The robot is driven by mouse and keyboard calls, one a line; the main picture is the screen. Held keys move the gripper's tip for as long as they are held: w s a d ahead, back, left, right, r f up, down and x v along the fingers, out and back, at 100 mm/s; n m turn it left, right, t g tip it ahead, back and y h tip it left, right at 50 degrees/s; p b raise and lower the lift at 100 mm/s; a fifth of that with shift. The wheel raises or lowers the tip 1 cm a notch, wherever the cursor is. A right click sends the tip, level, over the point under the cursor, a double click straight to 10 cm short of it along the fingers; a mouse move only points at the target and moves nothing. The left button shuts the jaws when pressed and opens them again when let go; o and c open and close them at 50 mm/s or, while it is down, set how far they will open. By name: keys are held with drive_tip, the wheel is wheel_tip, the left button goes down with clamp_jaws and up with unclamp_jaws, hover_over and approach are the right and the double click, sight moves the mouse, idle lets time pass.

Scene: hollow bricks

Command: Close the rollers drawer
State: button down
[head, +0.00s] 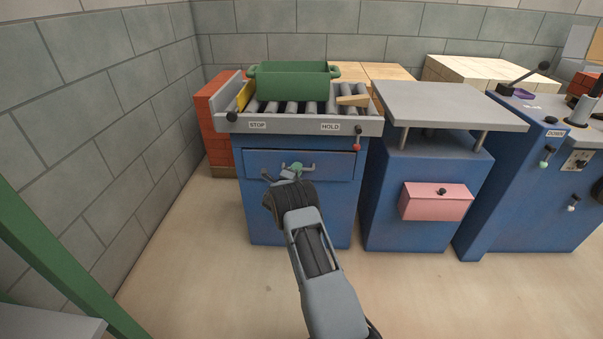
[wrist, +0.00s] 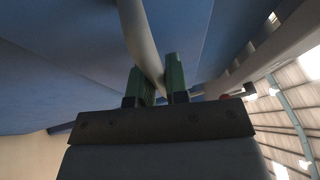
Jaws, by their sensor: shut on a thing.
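The rollers drawer (head: 333,165) is the blue front panel under the roller table, in the upper middle of the head view. It looks nearly flush with the cabinet; whether a small gap is left I cannot tell. A grey bar handle (head: 309,166) runs across its front. My gripper (head: 292,172) is at this handle, its jaws shut on the bar. In the wrist view the green fingers (wrist: 157,82) stand on either side of the grey handle bar (wrist: 138,35), with the blue drawer front behind. My gripper hides part of the drawer front.
A green bin (head: 291,84) and a wooden wedge (head: 353,100) sit on the rollers (head: 285,107). A lever with a red knob (head: 356,147) hangs at the table's right. A blue cabinet with a pink box (head: 436,202) stands to the right. Floor in front is clear.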

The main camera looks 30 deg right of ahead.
drive_tip(key=shift+w+d+r, duration=0.1)
drive_tip(key=shift+r, duration=0.05)
drive_tip(key=c, duration=1.1)
unclamp_jaws()
drive_tip(key=shift+c, duration=0.2)
drive_tip(key=shift+f, duration=0.25)
drive_tip(key=shift+f, duration=0.1)
drive_tip(key=r+p+v, duration=0.1)
drive_tip(key=p+v, duration=0.2)
drive_tip(key=v, duration=1)
drive_tip(key=shift+s+a+p, duration=0.2)
drive_tip(key=shift+a+p, duration=0.15)
drive_tip(key=shift+f, duration=0.1)
